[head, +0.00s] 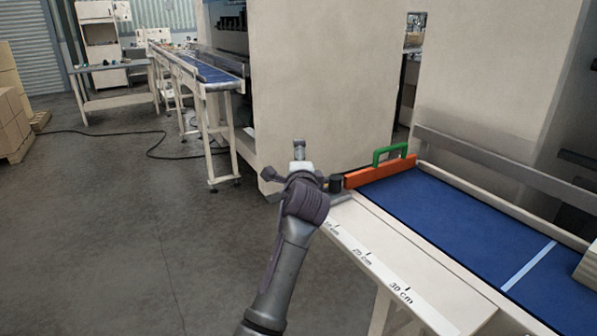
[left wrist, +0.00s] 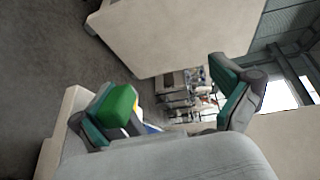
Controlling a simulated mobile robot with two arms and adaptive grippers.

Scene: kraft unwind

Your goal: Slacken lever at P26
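My left arm rises from the bottom of the head view, with its gripper (head: 300,172) just left of the near conveyor's end. In the left wrist view this gripper (left wrist: 165,95) is open, its two teal-padded fingers wide apart and nothing held between them. A green handle (head: 391,154) stands on an orange bar (head: 380,172) across the conveyor end, right of the gripper. A bright green piece, likely this handle, shows in the left wrist view (left wrist: 115,105) beside the left-hand finger. No P26 label is readable. My right gripper is not in view.
The blue conveyor belt (head: 480,235) runs to the lower right; its pale side rail (head: 400,262) carries centimetre marks. A large beige cabinet (head: 320,80) stands behind. Another conveyor (head: 205,70) is farther back. Open floor (head: 110,230) lies left, with a black cable (head: 150,150).

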